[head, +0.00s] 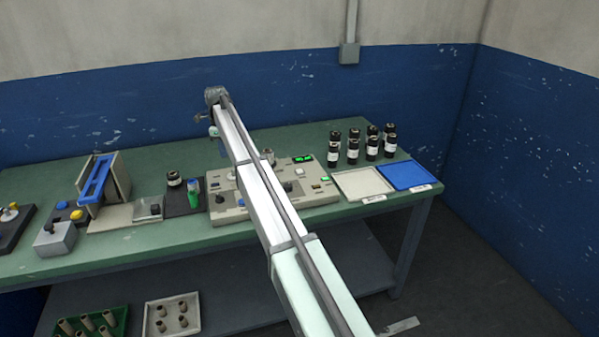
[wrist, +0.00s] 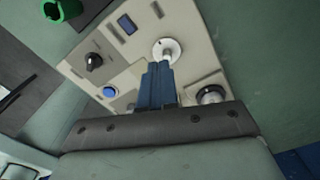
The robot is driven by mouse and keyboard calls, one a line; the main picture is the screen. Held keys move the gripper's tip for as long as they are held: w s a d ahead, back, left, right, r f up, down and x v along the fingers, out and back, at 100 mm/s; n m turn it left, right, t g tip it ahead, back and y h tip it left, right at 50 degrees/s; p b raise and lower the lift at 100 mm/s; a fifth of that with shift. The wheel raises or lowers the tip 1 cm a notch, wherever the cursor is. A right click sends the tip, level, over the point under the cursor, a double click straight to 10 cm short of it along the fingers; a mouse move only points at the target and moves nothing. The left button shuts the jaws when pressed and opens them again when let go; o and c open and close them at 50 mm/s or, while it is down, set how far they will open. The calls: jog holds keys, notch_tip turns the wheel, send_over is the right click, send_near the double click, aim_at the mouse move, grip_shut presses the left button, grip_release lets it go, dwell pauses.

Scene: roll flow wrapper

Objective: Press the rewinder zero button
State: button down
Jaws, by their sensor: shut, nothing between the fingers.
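The beige control panel (head: 318,196) lies on the green bench, partly covered by my arm in the head view. In the wrist view the panel (wrist: 85,69) shows a round blue button (wrist: 110,91), a black knob (wrist: 93,62) and a small dark window (wrist: 127,24). I cannot read any label, so I cannot tell which control is the rewinder zero button. My gripper (wrist: 158,68) is shut and empty over the panel, its blue fingertips overlapping the lower edge of a white round spindle (wrist: 167,48). Contact cannot be told. In the head view the fingertips are hidden.
A dark round part (wrist: 211,95) is right of the fingers. A green cylinder (head: 194,193) stands left of the panel. Several black jars (head: 352,150) stand behind a white tray (head: 361,185) and a blue tray (head: 407,176) at the right. Bare bench lies along the front.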

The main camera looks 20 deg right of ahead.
jog(key=s+d+f, duration=0.1)
jog(key=s+d, duration=0.2)
jog(key=d, duration=0.6)
jog(key=s+d+f+m+t, duration=0.1)
jog(key=s+d, duration=0.2)
jog(key=d, duration=0.6)
jog(key=s+d+f+m+t, duration=0.1)
jog(key=s+d, duration=0.3)
jog(key=d, duration=0.6)
jog(key=shift+d+f+y, duration=0.1)
jog(key=shift+f+y, duration=0.05)
jog(key=shift+y, duration=0.25)
jog(key=shift+s+d+n+t, duration=0.2)
jog(key=shift+d+n+t, duration=0.1)
jog(key=shift+n, duration=0.2)
jog(key=shift+a+n+t, duration=0.3)
jog(key=shift+n+t, duration=0.4)
jog(key=shift+n, duration=0.4)
jog(key=w+r+n+t, duration=0.4)
jog(key=n+t, duration=0.1)
jog(key=n, duration=0.8)
jog(key=shift+w+r+n, duration=0.25)
jog(key=shift+w+n, duration=0.05)
jog(key=shift+w, duration=0.05)
